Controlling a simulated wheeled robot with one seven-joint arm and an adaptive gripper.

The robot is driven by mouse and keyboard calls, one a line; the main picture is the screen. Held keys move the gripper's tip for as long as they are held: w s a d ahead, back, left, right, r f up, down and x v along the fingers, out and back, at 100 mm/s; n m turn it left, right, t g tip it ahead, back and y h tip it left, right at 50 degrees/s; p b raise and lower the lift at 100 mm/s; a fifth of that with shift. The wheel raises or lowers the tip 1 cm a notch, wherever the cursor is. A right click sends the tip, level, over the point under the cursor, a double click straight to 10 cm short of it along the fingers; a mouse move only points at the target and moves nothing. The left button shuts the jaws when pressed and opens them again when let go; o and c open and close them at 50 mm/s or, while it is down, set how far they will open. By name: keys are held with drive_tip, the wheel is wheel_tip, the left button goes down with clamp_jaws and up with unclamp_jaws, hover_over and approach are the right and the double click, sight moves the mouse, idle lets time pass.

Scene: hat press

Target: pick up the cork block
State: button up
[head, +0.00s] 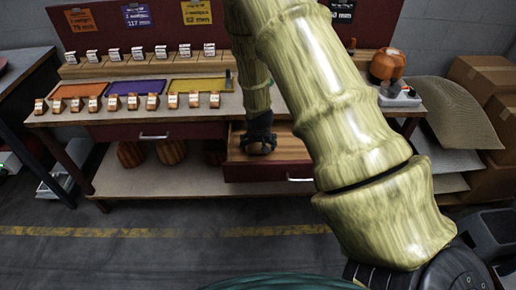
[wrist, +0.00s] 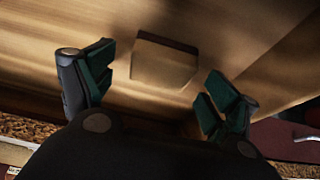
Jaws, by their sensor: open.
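In the wrist view a tan block (wrist: 163,62), which looks like the cork block, lies on the wooden bottom of a drawer. My gripper (wrist: 155,88) is open, with one finger to the left of the block and one to the right. There are gaps on both sides, and the block sits slightly beyond the fingertips. In the head view my gripper (head: 258,148) points down into the open drawer (head: 265,174) under the bench. The block is not visible there, hidden by my gripper or too small to tell.
The bench (head: 130,107) carries rows of small labelled blocks and orange, purple and yellow mats. My arm crosses in front of the bench. An orange-brown rounded form (head: 388,65) stands at the right, near cardboard boxes (head: 485,75). The drawer's walls surround my gripper closely.

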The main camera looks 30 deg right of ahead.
sight(258, 146)
drive_tip(key=shift+x, duration=0.95)
drive_tip(key=c, duration=1)
drive_tip(key=shift+c, duration=0.2)
drive_tip(key=shift+r, duration=0.15)
drive_tip(key=shift+r+b, duration=0.6)
drive_tip(key=shift+r, duration=4.3)
